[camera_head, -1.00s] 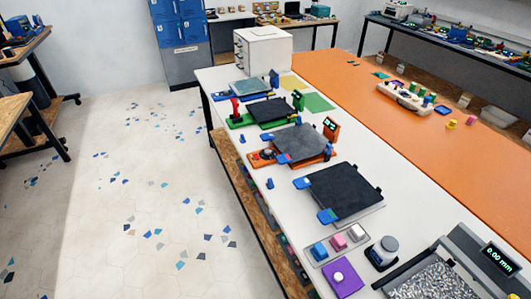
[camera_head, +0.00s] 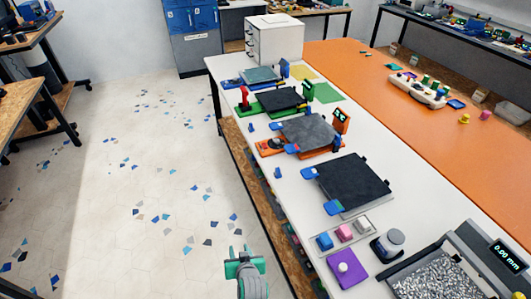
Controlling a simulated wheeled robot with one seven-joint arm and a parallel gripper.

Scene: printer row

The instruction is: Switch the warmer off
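No device here is clearly marked as the warmer. A row of plate devices stands on the white bench (camera_head: 409,206). One has an orange base with a dark plate (camera_head: 309,131), a round dial at its left and an upright orange display. A green-based one (camera_head: 280,102) has a red lever. A blue-based one (camera_head: 258,76) stands farthest back. A larger black plate (camera_head: 352,182) with blue tabs lies nearest. My green and grey gripper (camera_head: 243,258) is low at the bottom centre, over the floor left of the bench, apart from all devices. Its fingers are too small to read.
A purple pad with a white knob (camera_head: 343,268), a tray of coloured blocks (camera_head: 345,233), a round black and grey device (camera_head: 388,244) and a metal-filled machine (camera_head: 437,282) occupy the bench's near end. The floor (camera_head: 150,200) at left is open.

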